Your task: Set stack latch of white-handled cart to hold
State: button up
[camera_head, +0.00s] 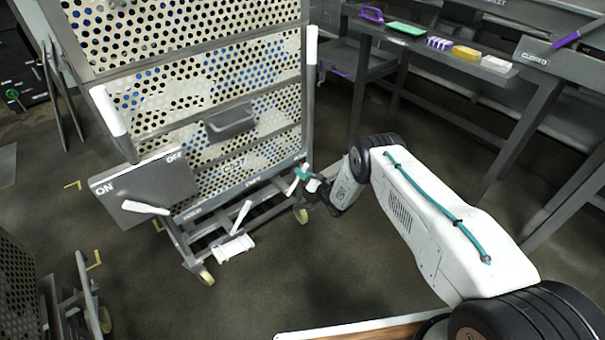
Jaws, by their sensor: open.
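The white-handled cart (190,112) stands left of centre, with a tall perforated stack on it. White upright handles (311,60) rise at its sides. Along its lower front rail are small labels too small to read surely. A short white lever (293,186) stands at the right end of this rail. Another white lever (242,214) stands lower, near the middle, above a white pedal-like plate (234,249). I cannot tell surely which is the stack latch. My gripper (304,180) is open at the rail's right end, close beside the right lever; contact is unclear.
A grey panel marked ON and OFF (146,184), with a white lever (146,208), juts out at the cart's left. A bench (440,50) with coloured items stands at the back right. Another cart (22,295) is at lower left. Floor in front of the cart is open.

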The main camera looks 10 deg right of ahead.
jog(key=v, duration=0.6)
jog(key=shift+s, duration=0.25)
jog(key=shift+d, duration=0.1)
